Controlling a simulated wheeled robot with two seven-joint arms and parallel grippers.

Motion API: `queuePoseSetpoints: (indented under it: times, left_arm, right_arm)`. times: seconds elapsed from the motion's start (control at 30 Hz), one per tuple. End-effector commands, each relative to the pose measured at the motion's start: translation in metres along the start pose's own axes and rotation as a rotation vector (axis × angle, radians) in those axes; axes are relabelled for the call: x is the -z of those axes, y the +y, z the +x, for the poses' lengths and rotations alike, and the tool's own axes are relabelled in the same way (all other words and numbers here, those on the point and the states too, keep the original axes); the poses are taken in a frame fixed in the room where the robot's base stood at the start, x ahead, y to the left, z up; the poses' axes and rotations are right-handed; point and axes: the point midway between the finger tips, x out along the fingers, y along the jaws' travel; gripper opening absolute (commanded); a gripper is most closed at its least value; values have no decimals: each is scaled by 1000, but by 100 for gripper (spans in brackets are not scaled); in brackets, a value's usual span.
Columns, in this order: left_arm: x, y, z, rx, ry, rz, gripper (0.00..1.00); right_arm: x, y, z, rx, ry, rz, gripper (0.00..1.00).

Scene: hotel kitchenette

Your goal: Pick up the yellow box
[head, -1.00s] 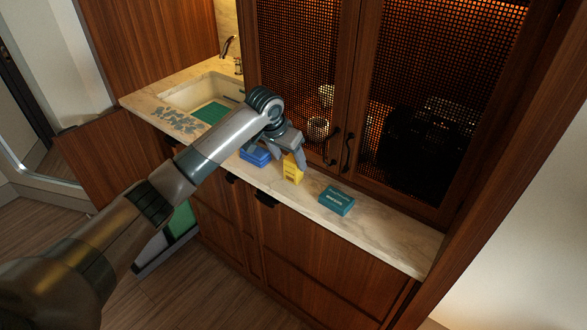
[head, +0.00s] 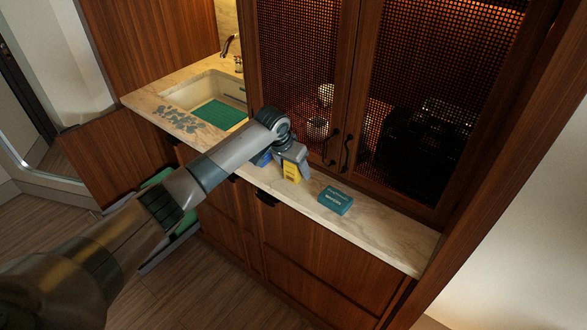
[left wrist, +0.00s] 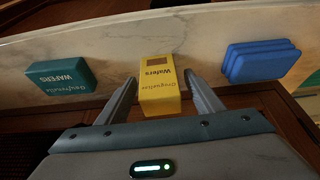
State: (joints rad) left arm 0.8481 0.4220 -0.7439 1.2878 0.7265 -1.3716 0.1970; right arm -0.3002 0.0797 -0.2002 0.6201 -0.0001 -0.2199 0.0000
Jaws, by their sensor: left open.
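The yellow box (head: 291,173), labelled as wafers, stands on the marble counter and is partly covered by my left gripper (head: 294,165) in the head view. In the left wrist view, the yellow box (left wrist: 159,88) lies between the two fingers of my left gripper (left wrist: 160,78). The fingers are open, one on each side, with a visible gap to the box. My right gripper is in neither view.
A teal wafers box (head: 335,200) stands to the right on the counter (head: 385,236). A blue stack (left wrist: 262,61) is close on the other side, mostly hidden in the head view. A sink (head: 212,98) is at left; mesh cabinet doors (head: 340,150) rise behind.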

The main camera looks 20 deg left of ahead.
Motion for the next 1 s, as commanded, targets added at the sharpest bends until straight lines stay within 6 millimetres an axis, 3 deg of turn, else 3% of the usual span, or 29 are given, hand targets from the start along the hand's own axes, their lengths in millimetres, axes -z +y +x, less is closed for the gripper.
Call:
queuePoseSetpoints:
  times: [0.2, 0.4, 0.77, 1.0]
  left_arm:
    - [0, 0, 0, 0, 0, 0, 61]
    - [0, 0, 0, 0, 0, 0, 15]
    - [2, 0, -3, 0, 1, 0, 15]
    - [11, 0, -23, -1, 4, 1, 15]
  right_arm:
    - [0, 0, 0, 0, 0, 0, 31]
    - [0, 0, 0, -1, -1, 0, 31]
    - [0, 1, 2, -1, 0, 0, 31]
    - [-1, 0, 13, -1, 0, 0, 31]
